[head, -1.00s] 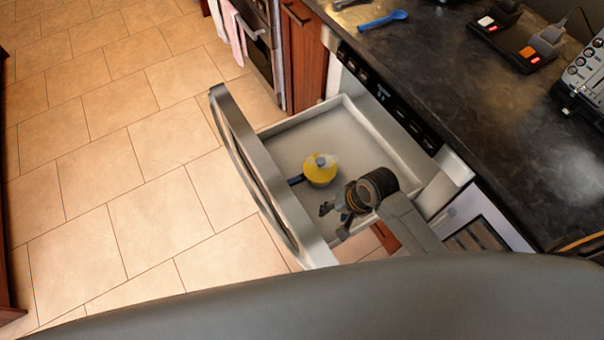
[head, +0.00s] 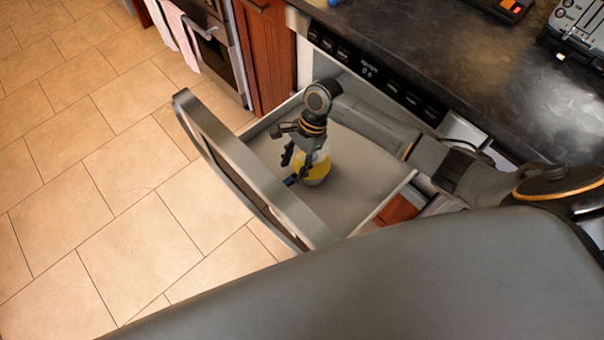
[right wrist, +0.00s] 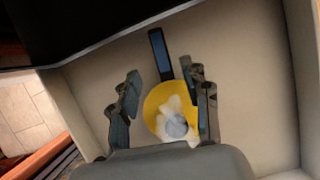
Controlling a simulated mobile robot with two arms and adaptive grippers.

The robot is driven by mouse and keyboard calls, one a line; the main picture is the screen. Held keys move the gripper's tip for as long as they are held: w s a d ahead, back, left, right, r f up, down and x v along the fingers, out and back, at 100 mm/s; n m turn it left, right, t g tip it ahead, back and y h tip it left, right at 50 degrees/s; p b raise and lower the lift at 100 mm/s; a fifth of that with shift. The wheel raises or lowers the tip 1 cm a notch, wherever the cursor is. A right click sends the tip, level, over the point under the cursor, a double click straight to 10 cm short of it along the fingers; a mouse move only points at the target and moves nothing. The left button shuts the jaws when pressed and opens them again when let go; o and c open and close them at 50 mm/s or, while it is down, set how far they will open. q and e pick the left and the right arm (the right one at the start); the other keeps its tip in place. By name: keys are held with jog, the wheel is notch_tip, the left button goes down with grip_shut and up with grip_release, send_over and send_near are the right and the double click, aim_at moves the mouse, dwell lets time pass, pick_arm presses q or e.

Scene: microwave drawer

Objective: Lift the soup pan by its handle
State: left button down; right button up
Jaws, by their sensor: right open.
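The soup pan (head: 319,172) is small and yellow with a pale lid. It sits inside the open microwave drawer (head: 375,172), partly hidden by my right gripper in the head view. Its dark blue handle (head: 291,180) points toward the drawer front. My right gripper (head: 291,163) is open and above the pan, near the handle side. In the right wrist view, the pan (right wrist: 160,105) shows low between the open fingers (right wrist: 162,80), and the handle (right wrist: 161,55) runs beyond the fingertips. No contact with the handle is visible. My left gripper is not in view.
The drawer's thick front panel (head: 235,165) stands at the left of the drawer. A dark countertop (head: 450,60) lies above and to the right, with devices on it. A wooden cabinet (head: 262,55) is behind. Tiled floor (head: 100,190) is free at left.

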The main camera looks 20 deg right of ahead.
aim_at(289, 180)
jog(key=x, duration=0.4)
jog(key=b+x, duration=0.1)
jog(key=x, duration=0.2)
jog(key=shift+w+d+f, duration=0.15)
jog(key=shift+d+f, duration=0.05)
grip_shut()
